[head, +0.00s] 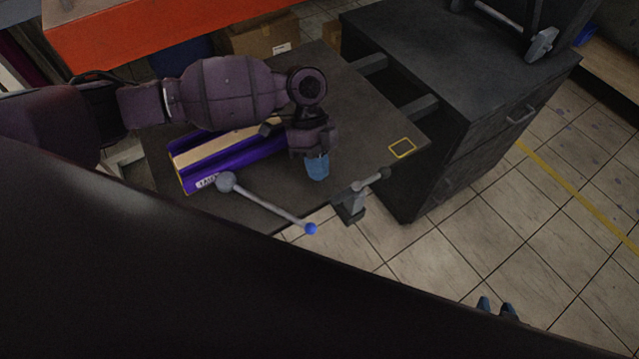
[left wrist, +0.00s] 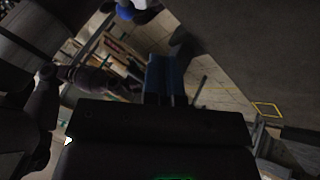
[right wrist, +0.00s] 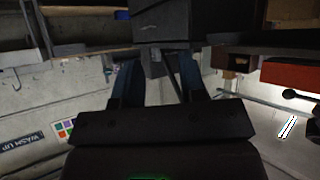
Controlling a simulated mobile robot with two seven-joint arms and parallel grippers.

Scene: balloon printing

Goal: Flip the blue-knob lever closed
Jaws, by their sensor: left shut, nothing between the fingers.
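The lever's grey rod (head: 270,207) runs from a grey ball (head: 227,181) over the table's near edge to a blue knob (head: 311,228). A rounded blue thing (left wrist: 125,12) at the top of the left wrist view may be this knob; I cannot tell. My left gripper (head: 317,168) is above the table, above the knob in the head view and apart from it. Its blue fingers (left wrist: 160,77) are together and empty. My right gripper (head: 497,308) is low in the head view, over the floor, with its fingers apart. It looks empty in the right wrist view (right wrist: 158,85).
A purple tray-like piece (head: 240,152) lies on the dark table (head: 370,125) behind the lever. A grey clamp-like part (head: 353,200) with a dark knob stands at the near edge. A yellow square outline (head: 402,148) marks the table. A dark drawer cabinet (head: 460,70) stands at right.

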